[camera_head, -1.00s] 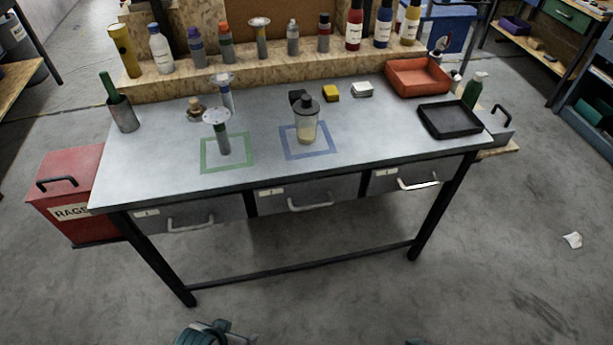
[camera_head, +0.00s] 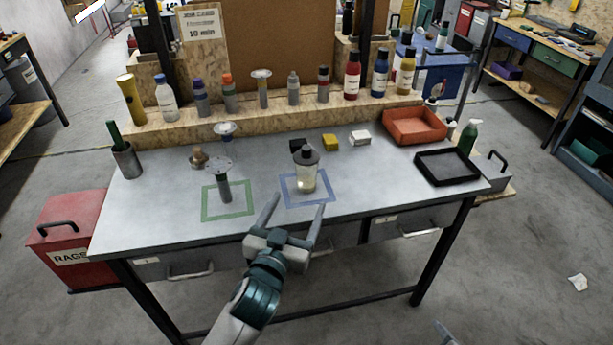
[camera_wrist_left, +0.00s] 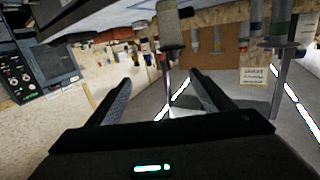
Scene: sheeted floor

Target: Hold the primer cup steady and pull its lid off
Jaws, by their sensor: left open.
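The primer cup (camera_head: 306,182) is a clear cup with pale contents, upright in the blue taped square (camera_head: 328,197). Its dark lid (camera_head: 306,155) sits on top, with a small knob. My left gripper (camera_head: 297,205) is open and empty, in front of the cup over the table's front edge, fingers pointing toward it and not touching it. In the left wrist view the picture is upside down; the open fingers (camera_wrist_left: 160,84) show, with what seems to be the cup (camera_wrist_left: 172,22) beyond them. A small grey tip (camera_head: 445,332) at the bottom edge may be my right gripper; its jaws are hidden.
A disc-topped stand (camera_head: 224,188) is in the green square (camera_head: 230,214) left of the cup. An orange tray (camera_head: 414,140) and black tray (camera_head: 447,180) stand right.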

